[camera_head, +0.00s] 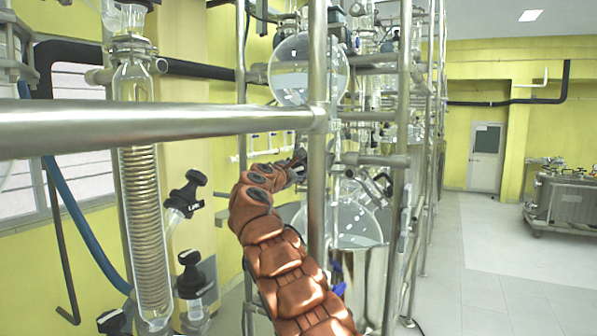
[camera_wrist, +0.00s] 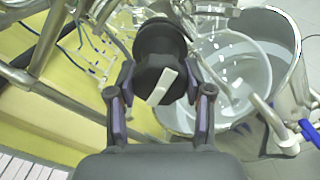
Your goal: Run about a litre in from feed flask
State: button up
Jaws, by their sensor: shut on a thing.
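A round clear glass flask (camera_head: 296,68) hangs high in the rack in the head view, behind a steel post; it looks like the feed flask. Below it a clear glass vessel (camera_head: 352,222) sits in a shiny metal pot (camera_head: 362,280). In the head view my gripper (camera_head: 299,160) is between the two, beside the post, and its hold is hard to see there. In the wrist view my gripper (camera_wrist: 157,76) is shut on a black valve knob (camera_wrist: 158,52) with a white pointer (camera_wrist: 162,87), which lies slanted. The glass vessel (camera_wrist: 235,62) shows behind it. Liquid levels are unclear.
A thick horizontal steel rail (camera_head: 150,128) crosses the near left, and a vertical steel post (camera_head: 317,190) stands close beside my arm. A glass coil condenser (camera_head: 145,215) and black-knobbed valves (camera_head: 188,195) are at left.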

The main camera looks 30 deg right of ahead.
jog(key=m+b, duration=0.2)
jog(key=m, duration=0.2)
jog(key=shift+f, duration=0.2)
jog(key=shift+r+m, duration=0.1)
jog(key=shift+m, duration=1)
jog(key=shift+m+b, duration=0.45)
jog(key=shift+m, duration=0.45)
jog(key=m, duration=0.4)
jog(key=shift+m, duration=0.3)
jog(key=m+p, duration=0.1)
jog(key=m, duration=0.5)
jog(key=m+p, duration=0.1)
jog(key=m, duration=0.2)
jog(key=shift+r+m+p, duration=0.1)
jog(key=shift+m+p, duration=0.2)
jog(key=shift+p, duration=0.05)
jog(key=shift+m+p, duration=0.5)
jog(key=shift+m, duration=0.7)
